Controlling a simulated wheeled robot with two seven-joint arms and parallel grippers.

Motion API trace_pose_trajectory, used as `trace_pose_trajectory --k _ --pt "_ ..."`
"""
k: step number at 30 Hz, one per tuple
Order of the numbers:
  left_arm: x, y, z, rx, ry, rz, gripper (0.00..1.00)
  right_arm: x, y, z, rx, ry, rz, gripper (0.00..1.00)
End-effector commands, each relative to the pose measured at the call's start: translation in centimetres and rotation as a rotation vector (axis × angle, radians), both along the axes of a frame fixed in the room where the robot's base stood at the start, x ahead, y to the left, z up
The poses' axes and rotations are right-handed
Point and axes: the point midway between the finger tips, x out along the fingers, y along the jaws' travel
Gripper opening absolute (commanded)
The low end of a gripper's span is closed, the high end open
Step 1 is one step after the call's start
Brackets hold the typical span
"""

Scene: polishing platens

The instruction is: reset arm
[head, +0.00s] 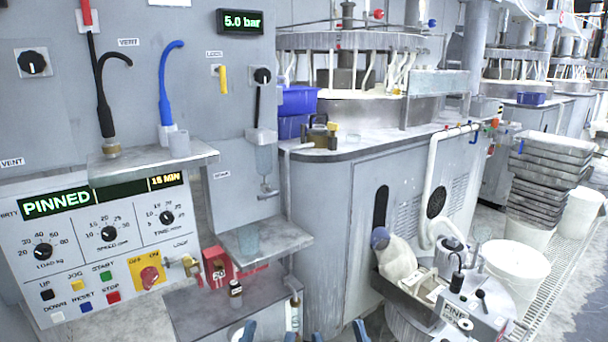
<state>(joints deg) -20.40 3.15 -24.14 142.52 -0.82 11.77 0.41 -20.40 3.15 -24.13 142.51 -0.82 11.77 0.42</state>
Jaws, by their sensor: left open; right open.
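Only the blue fingertips of my two grippers show, at the bottom edge of the head view. My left gripper (269,334) has its two fingertips apart with nothing seen between them. My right gripper (340,334), just to its right, also has its fingertips apart and looks empty. The rest of both grippers and the arms are below the picture. The control panel (120,232) at the left has a lit display (57,203) reading "PINNED" and "15 MIN".
A lower shelf (200,315) holds a small dark bottle (235,293) and a red box (217,267). A small metal shelf (290,242) juts out above it. The polishing machine (335,220) stands behind. Stacked grey trays (548,175) and white buckets (515,262) stand at right.

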Motion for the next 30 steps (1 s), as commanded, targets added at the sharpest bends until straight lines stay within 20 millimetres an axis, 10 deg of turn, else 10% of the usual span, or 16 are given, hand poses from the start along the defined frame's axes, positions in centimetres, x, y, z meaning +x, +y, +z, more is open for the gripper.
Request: trace_pose_trajectory --k 14,30 --pt "3.2 0.9 -8.4 0.303 0.847 -0.01 0.52 3.2 -0.9 -8.4 -0.302 0.848 0.011 0.56" --pt "-9.6 6.6 -16.3 0.577 1.786 -0.074 0.52 -9.6 -6.6 -16.3 -0.576 1.786 0.074 0.56"
